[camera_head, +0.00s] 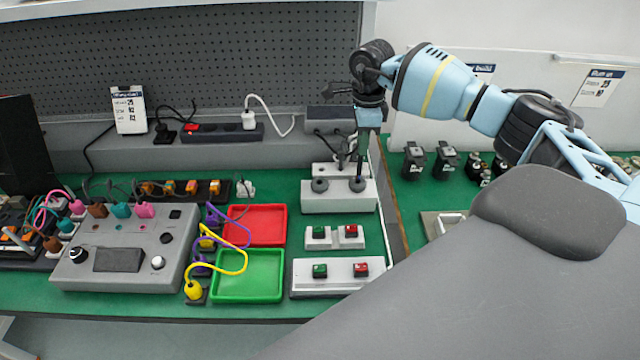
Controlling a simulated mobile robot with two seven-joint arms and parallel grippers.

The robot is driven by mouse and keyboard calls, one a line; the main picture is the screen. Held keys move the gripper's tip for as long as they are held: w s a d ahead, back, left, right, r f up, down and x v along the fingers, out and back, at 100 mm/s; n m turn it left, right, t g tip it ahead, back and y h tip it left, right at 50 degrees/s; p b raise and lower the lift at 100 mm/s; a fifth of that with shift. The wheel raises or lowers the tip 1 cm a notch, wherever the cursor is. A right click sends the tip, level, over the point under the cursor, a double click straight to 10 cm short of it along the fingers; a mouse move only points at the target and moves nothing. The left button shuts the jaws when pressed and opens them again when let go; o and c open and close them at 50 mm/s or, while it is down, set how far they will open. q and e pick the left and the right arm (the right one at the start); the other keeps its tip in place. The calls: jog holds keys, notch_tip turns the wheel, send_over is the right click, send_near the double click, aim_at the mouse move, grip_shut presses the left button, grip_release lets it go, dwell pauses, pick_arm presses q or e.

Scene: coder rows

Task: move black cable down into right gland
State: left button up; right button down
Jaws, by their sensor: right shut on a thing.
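A light grey box (338,198) carries two dark round glands, a left gland (320,185) and a right gland (357,185). My right gripper (359,150) points down above the right gland and is shut on a thin black cable (360,168). The cable hangs down from the jaws to the right gland. Its lower end meets the gland's top in this view; I cannot tell whether it is inside. The fingertips are small and partly dark against the cable. My left gripper is not in view.
A red tray (257,225) and a green tray (248,275) lie left of the gland box. Small switch boxes (335,237) stand in front of it. A thin upright divider (391,215) runs along its right side.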

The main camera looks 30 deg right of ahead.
jog(key=shift+f, duration=0.2)
dwell(0.3)
jog(key=shift+f, duration=0.1)
jog(key=shift+f, duration=0.25)
dwell(0.4)
jog(key=shift+f, duration=0.1)
jog(key=shift+f, duration=0.7)
